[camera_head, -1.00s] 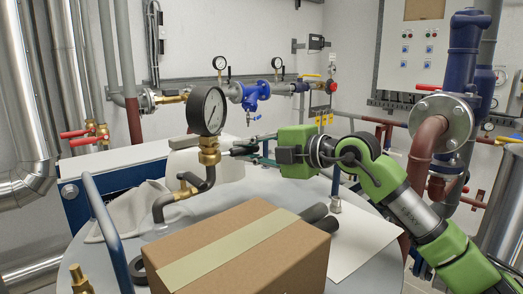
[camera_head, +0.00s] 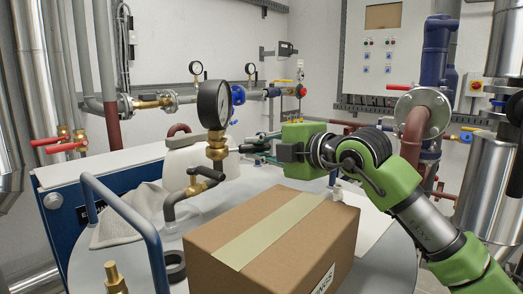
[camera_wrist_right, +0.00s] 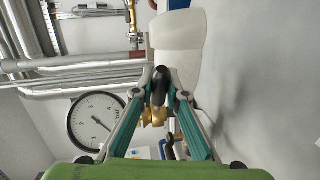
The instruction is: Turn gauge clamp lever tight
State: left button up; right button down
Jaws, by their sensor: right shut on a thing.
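The pressure gauge (camera_head: 213,104) stands upright on a brass fitting (camera_head: 216,150) above a bent dark pipe. Its white dial (camera_wrist_right: 97,122) shows at the left in the right wrist view. My right gripper (camera_head: 250,148) is just right of the fitting, below the gauge. In the wrist view its teal-sided fingers (camera_wrist_right: 160,92) are closed around the dark clamp lever (camera_wrist_right: 159,80). Brass parts show just beneath the fingertips. The fingers hide part of the lever, and its exact angle is hard to tell. My left gripper is not in view.
A taped cardboard box (camera_head: 310,225) stands in front of and below the right arm. A blue rail (camera_head: 150,235) curves up at the left. A whitish container (camera_head: 190,165) is behind the gauge pipe, with a grey cloth (camera_head: 135,215) beside it.

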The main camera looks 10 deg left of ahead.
jog(key=shift+f, duration=0.1)
jog(key=c, duration=2)
grip_release()
jog(key=v, duration=1.2)
jog(key=shift+a, duration=0.1)
